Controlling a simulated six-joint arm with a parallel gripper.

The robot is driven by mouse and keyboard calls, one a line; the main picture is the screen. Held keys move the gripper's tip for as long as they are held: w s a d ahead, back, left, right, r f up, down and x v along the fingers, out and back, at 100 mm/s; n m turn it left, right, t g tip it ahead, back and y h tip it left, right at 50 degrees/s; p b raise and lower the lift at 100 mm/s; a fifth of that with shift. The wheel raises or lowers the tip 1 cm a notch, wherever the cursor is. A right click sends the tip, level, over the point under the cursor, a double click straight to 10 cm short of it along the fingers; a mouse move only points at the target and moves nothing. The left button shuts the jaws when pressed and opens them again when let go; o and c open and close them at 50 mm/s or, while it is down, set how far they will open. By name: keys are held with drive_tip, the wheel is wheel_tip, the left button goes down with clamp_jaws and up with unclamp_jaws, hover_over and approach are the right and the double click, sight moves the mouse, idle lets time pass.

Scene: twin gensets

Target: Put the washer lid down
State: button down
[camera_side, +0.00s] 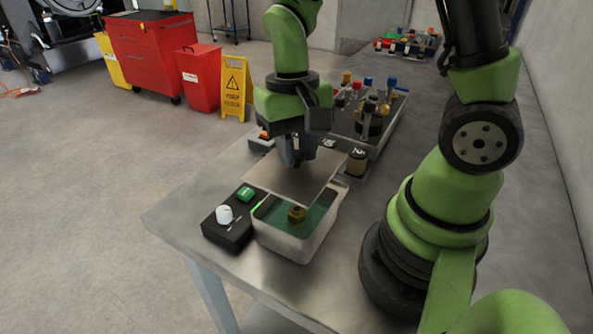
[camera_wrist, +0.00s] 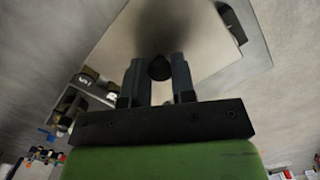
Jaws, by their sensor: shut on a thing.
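The washer lid (camera_side: 292,183) is a flat, pale metal plate. My gripper (camera_side: 297,160) is shut on a small dark knob at the lid's middle. In the side view the lid is held level or nearly so, above the back part of the washer tub (camera_side: 296,247), and appears apart from it. The front of the tub is uncovered and shows green liquid with a brass nut-like part (camera_side: 297,213) in it. In the wrist view the lid (camera_wrist: 185,40) fills the upper middle, with the knob (camera_wrist: 160,68) between the fingers of my gripper (camera_wrist: 158,75).
A black control box (camera_side: 230,228) with a white knob and green button stands left of the tub. A tray with colored-handled parts (camera_side: 372,120) and a small brass-colored cylinder (camera_side: 357,162) are behind. Bare bench lies at the front left (camera_side: 185,215).

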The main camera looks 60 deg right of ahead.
wheel_tip(320, 180, up, 2)
drive_tip(key=shift+r, duration=0.15)
drive_tip(key=shift+w, duration=0.3)
drive_tip(key=w+f+m+t, duration=0.1)
drive_tip(key=w+f+m, duration=0.2)
drive_tip(key=w+m, duration=0.75)
drive_tip(key=m+t, duration=0.1)
drive_tip(key=m, duration=0.6)
hover_over(207, 190)
wheel_tip(207, 190, down, 4)
drive_tip(key=shift+m, duration=0.25)
wheel_tip(207, 190, down, 10)
drive_tip(key=shift+s+d+r, duration=0.15)
drive_tip(key=shift+r, duration=0.05)
drive_tip(key=shift+f, duration=0.2)
drive_tip(key=c, duration=0.9)
unclamp_jaws()
drive_tip(key=shift+c, duration=0.2)
